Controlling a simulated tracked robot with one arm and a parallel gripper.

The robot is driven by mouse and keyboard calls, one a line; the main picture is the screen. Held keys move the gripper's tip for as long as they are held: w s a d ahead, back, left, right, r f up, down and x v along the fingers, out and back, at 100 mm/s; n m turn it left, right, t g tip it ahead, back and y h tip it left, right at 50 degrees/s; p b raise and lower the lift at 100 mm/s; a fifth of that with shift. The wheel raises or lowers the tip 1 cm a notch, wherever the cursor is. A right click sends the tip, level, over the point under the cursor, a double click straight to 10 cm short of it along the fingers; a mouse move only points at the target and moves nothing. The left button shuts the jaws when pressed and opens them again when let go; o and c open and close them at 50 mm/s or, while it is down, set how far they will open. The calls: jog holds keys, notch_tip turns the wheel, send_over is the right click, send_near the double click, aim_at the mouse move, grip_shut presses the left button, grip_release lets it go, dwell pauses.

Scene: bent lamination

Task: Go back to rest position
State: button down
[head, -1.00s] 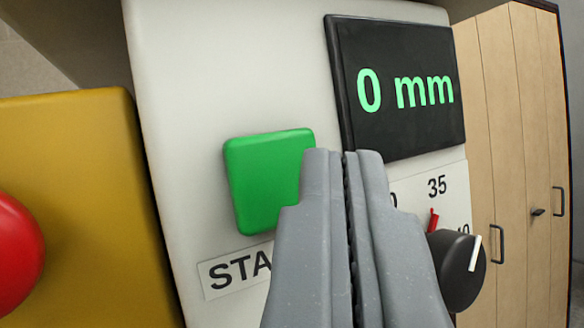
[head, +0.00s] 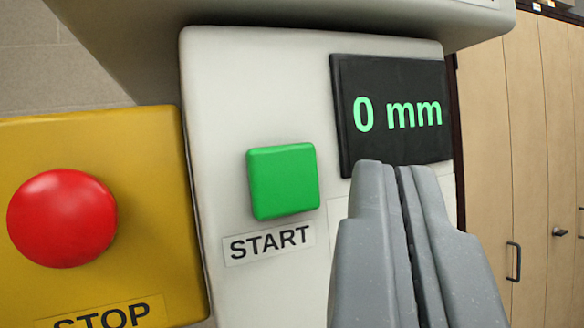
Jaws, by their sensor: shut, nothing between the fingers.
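My gripper (head: 395,170) is shut and empty, with its grey fingertips close together at the right of the head view. It stands in front of the white control panel (head: 225,120), just below a dark display (head: 390,145) that reads 0 mm in green. The green START button (head: 283,182) is left of the fingertips and apart from them. Its START label (head: 270,243) is in plain view below it. The dial seen lower right on the panel is hidden behind my gripper.
A yellow box (head: 150,190) with a red STOP button (head: 62,218) stands at the left. A light grey housing (head: 300,18) overhangs the panel at the top. Wooden cabinets (head: 530,150) with dark handles are at the right. A grey block wall shows behind at upper left.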

jog(key=s+a+r+n+g+y+b, duration=0.2)
jog(key=s+a+r+n+y+b, duration=0.2)
jog(key=s+r+n+y, duration=0.35)
jog(key=s+d+f+g+b, duration=0.2)
jog(key=s+f+g, duration=0.1)
jog(key=s, duration=1.2)
jog(key=shift+d+m+g+b, duration=0.15)
jog(key=shift+m+g+b, duration=0.25)
jog(key=shift+g, duration=0.5)
